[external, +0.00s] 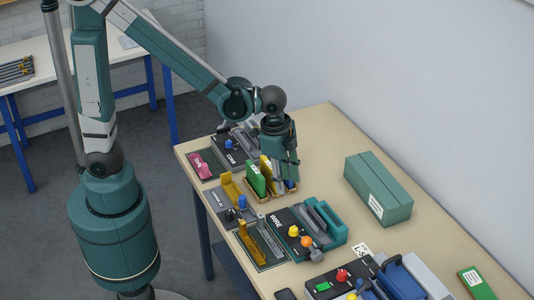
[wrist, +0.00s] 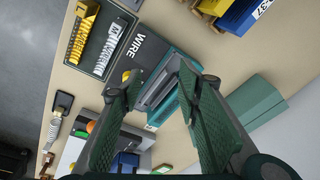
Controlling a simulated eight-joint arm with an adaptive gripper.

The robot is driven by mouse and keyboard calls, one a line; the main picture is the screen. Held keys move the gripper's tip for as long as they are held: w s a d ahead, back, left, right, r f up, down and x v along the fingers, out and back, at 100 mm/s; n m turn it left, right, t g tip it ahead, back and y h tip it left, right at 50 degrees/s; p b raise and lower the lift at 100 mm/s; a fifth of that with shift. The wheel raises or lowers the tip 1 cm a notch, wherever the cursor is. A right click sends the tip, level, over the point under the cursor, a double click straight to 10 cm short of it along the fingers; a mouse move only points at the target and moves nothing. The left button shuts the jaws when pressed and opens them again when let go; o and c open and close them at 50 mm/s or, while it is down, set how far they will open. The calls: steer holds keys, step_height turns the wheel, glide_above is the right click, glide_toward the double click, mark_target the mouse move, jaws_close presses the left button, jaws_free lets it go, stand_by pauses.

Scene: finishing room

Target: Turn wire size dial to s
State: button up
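The wire machine (external: 282,216), a dark and teal unit lettered WIRE, stands mid-table. A yellow knob (external: 293,231) and an orange knob (external: 306,242) sit on its front side. I cannot tell which is the size dial, and no size marks are readable. In the wrist view the WIRE face (wrist: 140,42) shows beyond my fingers, with a yellow knob (wrist: 126,76) partly behind the left finger. My gripper (external: 284,186) is above the table behind the machine, pointing down. In the wrist view my gripper (wrist: 150,88) has its fingers apart with nothing held between them.
A green box (external: 378,188) stands to the right. Bare table lies right of the wire machine.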

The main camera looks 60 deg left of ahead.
mark_target(294, 229)
steer(key=d+f+m+p, duration=0.1)
steer(key=d, duration=0.2)
steer(key=d+f+m+p, duration=0.1)
steer(key=d, duration=0.1)
steer(key=s+d+f+m+g+p, duration=0.1)
steer(key=d+p, duration=0.1)
steer(key=d, duration=0.1)
steer(key=shift+s+d+y, duration=0.1)
steer(key=shift+d+y, duration=0.2)
steer(key=shift+s+d+f+m, duration=0.2)
steer(key=shift+d+f+m, duration=0.1)
steer(key=shift+d+f, duration=0.1)
steer(key=shift+f, duration=0.1)
steer(key=shift+f, duration=3.7)
steer(key=c, duration=0.9)
